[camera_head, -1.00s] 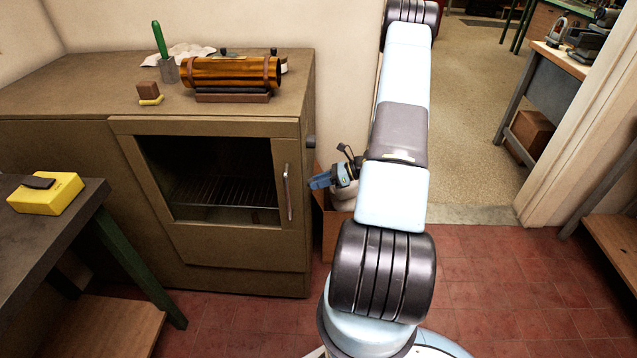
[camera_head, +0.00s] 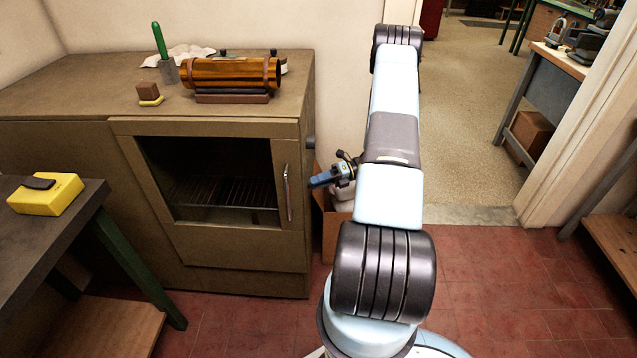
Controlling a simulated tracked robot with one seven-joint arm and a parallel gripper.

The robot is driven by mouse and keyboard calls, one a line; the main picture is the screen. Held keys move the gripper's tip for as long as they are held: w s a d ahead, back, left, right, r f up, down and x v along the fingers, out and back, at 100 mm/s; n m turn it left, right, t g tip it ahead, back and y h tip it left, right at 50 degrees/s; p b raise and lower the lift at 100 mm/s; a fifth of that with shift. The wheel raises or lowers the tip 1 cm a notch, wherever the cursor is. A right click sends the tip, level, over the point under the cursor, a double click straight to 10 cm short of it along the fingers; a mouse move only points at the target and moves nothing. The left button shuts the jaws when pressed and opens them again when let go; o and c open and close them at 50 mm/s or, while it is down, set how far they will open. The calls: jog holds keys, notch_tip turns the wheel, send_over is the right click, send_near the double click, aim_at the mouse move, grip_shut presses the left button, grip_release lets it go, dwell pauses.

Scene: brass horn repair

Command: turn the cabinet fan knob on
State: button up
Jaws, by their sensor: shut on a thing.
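The brown cabinet (camera_head: 240,258) stands at the left, with a dark window, a wire rack inside and a pale door handle (camera_head: 286,190). My gripper (camera_head: 312,183) is at the cabinet's right side, just right of the handle. It is shut, with its blue fingers pointing left at that side. The fan knob is not clearly visible; what the fingers hold there is hidden by them, and its place fits the knob. A dark round stub (camera_head: 310,142) sticks out of the same side, above the gripper.
A brass tube (camera_head: 228,72) on a stand, a green-handled tool (camera_head: 160,42) and a small block (camera_head: 148,91) sit on the cabinet top. A cardboard box (camera_head: 332,232) stands under my gripper. A bench with a yellow box (camera_head: 46,196) is at left.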

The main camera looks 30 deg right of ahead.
jog(key=shift+f+m+y, duration=0.15)
jog(key=shift+m+y, duration=0.25)
jog(key=shift+m, duration=0.6)
jog(key=o, duration=1.1)
jog(key=shift+c, duration=0.2)
jog(key=f+v, duration=0.1)
jog(key=v, duration=1.2)
jog(key=shift+d+r, duration=0.35)
jog(key=shift+d, duration=0.05)
